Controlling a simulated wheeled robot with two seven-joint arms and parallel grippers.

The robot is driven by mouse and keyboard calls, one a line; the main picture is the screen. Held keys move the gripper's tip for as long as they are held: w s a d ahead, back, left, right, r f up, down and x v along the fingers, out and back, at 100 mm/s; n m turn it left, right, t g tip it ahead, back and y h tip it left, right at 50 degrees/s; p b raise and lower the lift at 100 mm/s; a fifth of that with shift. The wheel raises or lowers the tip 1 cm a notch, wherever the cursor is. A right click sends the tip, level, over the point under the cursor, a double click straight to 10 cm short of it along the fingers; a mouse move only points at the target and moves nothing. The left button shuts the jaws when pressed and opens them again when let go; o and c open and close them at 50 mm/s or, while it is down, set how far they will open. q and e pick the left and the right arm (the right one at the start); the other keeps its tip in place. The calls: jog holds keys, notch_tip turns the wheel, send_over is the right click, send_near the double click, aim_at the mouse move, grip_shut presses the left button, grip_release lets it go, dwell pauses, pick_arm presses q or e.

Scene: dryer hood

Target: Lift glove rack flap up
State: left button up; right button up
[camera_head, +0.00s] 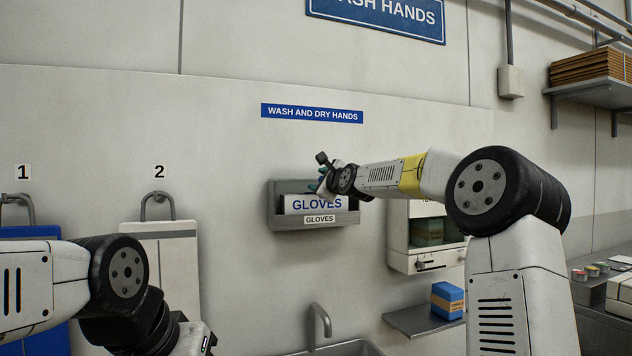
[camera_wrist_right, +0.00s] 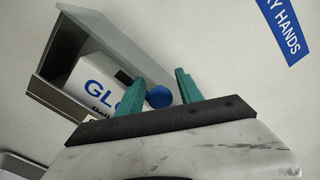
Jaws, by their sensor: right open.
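The grey glove rack (camera_head: 273,210) is on the wall and holds a white box (camera_head: 295,204) with blue GLOVES lettering. In the right wrist view, the rack's long grey panel (camera_wrist_right: 120,45) runs above the box (camera_wrist_right: 85,75). I cannot tell which panel is the flap. My right gripper (camera_head: 320,183) is at the rack's upper right, partly hidden by its own arm. In the right wrist view its teal fingers (camera_wrist_right: 158,84) are apart beside the box's right end. A blue rounded piece (camera_wrist_right: 158,97) shows between them; contact is unclear. My left gripper is out of view.
A white dispenser (camera_head: 398,232) is on the wall right of the rack. Below are a small shelf (camera_head: 405,322) with a blue box (camera_head: 447,300) and a sink tap (camera_head: 319,320). Hooks (camera_head: 157,203) with hanging boards stand left.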

grip_shut()
dwell(1.4)
